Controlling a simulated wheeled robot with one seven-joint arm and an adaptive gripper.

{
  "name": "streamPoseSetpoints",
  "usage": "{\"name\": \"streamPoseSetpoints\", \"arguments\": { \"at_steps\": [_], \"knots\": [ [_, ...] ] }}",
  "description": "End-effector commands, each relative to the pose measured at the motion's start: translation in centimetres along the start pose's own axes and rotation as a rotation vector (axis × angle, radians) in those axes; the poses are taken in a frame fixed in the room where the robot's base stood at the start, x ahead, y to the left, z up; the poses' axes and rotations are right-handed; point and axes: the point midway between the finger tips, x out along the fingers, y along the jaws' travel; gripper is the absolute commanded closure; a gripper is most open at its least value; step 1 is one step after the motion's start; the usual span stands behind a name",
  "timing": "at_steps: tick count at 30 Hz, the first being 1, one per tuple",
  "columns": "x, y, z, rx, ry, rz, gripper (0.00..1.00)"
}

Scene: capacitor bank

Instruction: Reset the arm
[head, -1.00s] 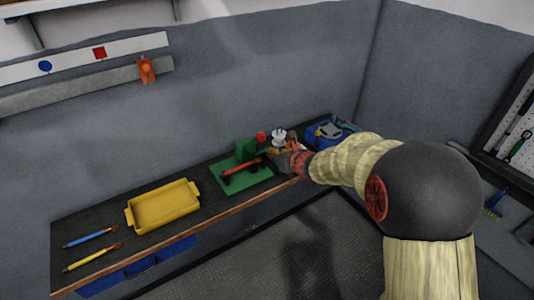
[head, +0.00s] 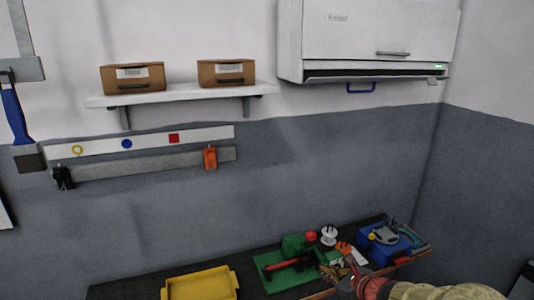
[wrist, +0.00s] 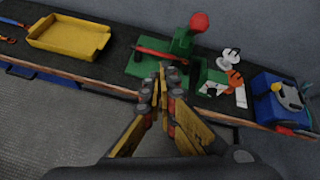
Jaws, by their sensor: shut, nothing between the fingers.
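My arm enters the head view from the lower right, and my gripper (head: 352,274) is over the front edge of the workbench. In the wrist view my gripper (wrist: 166,82) points at the bench with its fingers together and nothing between them. Just beyond the fingertips is a green fixture (wrist: 183,42) with a red knob and a red lever; it also shows in the head view (head: 292,243). Right of it are a white spool-like part (wrist: 230,57) and an orange part (wrist: 235,79).
A yellow tray (wrist: 90,41) is left of the fixture. A blue bin (wrist: 272,88) with tools stands at the right end. Above hang a rail with an orange clip (head: 210,158), a shelf (head: 180,95) with two boxes, and a white wall cabinet (head: 365,40).

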Motion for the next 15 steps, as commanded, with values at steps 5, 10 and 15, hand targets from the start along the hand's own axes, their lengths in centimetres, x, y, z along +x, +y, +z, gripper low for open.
{"name": "streamPoseSetpoints", "arguments": {
  "at_steps": [5, 10, 15],
  "knots": [
    [-2.2, 5.4, -0.7, -0.420, 0.019, 0.176, 1.00],
    [-6.0, 10.8, -2.0, -0.881, 0.016, 0.365, 1.00],
    [-10.8, 14.8, -4.6, -1.335, 0.020, 0.549, 1.00]
  ]
}}
